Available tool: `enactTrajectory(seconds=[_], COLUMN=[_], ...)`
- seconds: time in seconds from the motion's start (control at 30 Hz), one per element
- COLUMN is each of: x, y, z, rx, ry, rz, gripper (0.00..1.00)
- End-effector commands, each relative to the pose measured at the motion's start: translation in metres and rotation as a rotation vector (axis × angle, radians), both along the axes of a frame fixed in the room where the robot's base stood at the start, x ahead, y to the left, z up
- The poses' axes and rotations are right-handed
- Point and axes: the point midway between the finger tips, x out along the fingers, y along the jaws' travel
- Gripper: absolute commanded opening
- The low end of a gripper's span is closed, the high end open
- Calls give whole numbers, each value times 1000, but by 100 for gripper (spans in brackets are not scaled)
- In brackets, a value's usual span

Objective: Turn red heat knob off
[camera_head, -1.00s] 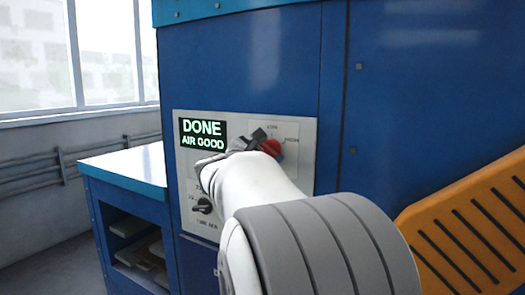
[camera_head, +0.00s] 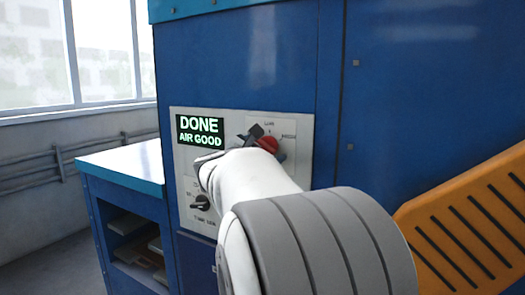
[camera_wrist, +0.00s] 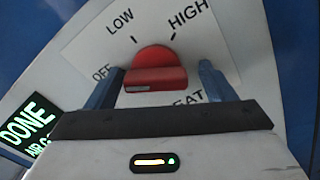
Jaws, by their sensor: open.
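The red heat knob (camera_wrist: 153,68) sits on the pale panel between my gripper's two fingers in the wrist view. Its bar lies about level there, with a pale mark at the left end, on the side of the partly hidden OFF label (camera_wrist: 102,72). LOW is above it and HIGH at upper right. My gripper (camera_wrist: 162,70) is open, a finger on each side of the knob, with a gap visible on the right; contact on the left is unclear. In the head view the knob (camera_head: 267,143) shows red beyond my wrist, partly covered by my gripper (camera_head: 269,145).
A display (camera_head: 201,131) reading DONE, AIR GOOD is left of the knob. A black timer knob (camera_head: 201,202) is below it.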

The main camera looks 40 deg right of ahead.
Motion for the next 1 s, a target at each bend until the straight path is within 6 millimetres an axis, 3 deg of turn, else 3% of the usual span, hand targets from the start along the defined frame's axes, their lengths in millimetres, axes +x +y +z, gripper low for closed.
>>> enactTrajectory(seconds=[0.27,0.7,1.0], x=[-1,-29,-32], y=[7,67,73], z=[1,0,0], rx=[-1,-1,0], ry=[-2,-1,-1], rz=[5,4,2], gripper=[76,76,76])
